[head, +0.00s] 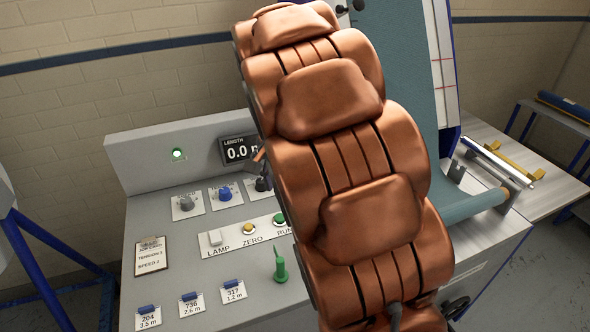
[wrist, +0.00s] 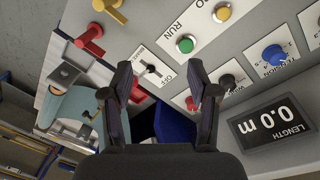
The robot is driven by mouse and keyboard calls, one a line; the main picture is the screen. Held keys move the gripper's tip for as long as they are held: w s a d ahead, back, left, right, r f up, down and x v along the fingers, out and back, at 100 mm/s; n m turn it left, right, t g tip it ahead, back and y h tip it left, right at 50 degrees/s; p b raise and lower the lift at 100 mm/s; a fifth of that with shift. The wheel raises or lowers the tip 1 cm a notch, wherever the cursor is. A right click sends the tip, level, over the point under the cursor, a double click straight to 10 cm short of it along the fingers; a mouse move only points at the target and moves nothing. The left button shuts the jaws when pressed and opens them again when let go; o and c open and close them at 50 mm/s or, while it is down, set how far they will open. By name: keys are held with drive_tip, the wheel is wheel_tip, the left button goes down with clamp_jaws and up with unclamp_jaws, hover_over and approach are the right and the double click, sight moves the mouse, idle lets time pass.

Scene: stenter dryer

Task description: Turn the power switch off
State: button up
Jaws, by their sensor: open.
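In the head view my copper-coloured arm hides that part of the panel. My gripper (wrist: 164,84) is open in the wrist view, with its two dark fingers spread. The switch lies between and a little beyond the fingertips, nearer the left finger. Nothing is held between the fingers, and no contact with the switch is visible.
A clipboard (head: 151,257) lies at left.

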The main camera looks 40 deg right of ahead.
drive_tip(key=w+d+f+m, duration=0.2)
drive_tip(key=w+d+m, duration=0.1)
drive_tip(key=w+d, duration=0.2)
drive_tip(key=w+d+f+m+p, duration=0.1)
drive_tip(key=w+d+f+m, duration=0.1)
drive_tip(key=w+d, duration=0.3)
drive_tip(key=w+d+f+m+p, duration=0.1)
drive_tip(key=w+d+f+m, duration=0.2)
drive_tip(key=w+d, duration=0.2)
drive_tip(key=shift+w+d+m+t+y, duration=0.15)
drive_tip(key=shift+w+d+t, duration=0.05)
drive_tip(key=shift+w, duration=0.3)
drive_tip(key=shift+w+d+m+t+y, duration=0.15)
drive_tip(key=shift+w+d+t, duration=0.05)
drive_tip(key=shift+w, duration=0.3)
drive_tip(key=shift+w+d+f, duration=0.2)
drive_tip(key=shift+f, duration=0.3)
drive_tip(key=shift+f+p, duration=1.35)
drive_tip(key=shift+f, duration=2.35)
drive_tip(key=shift+c, duration=0.2)
clamp_jaws()
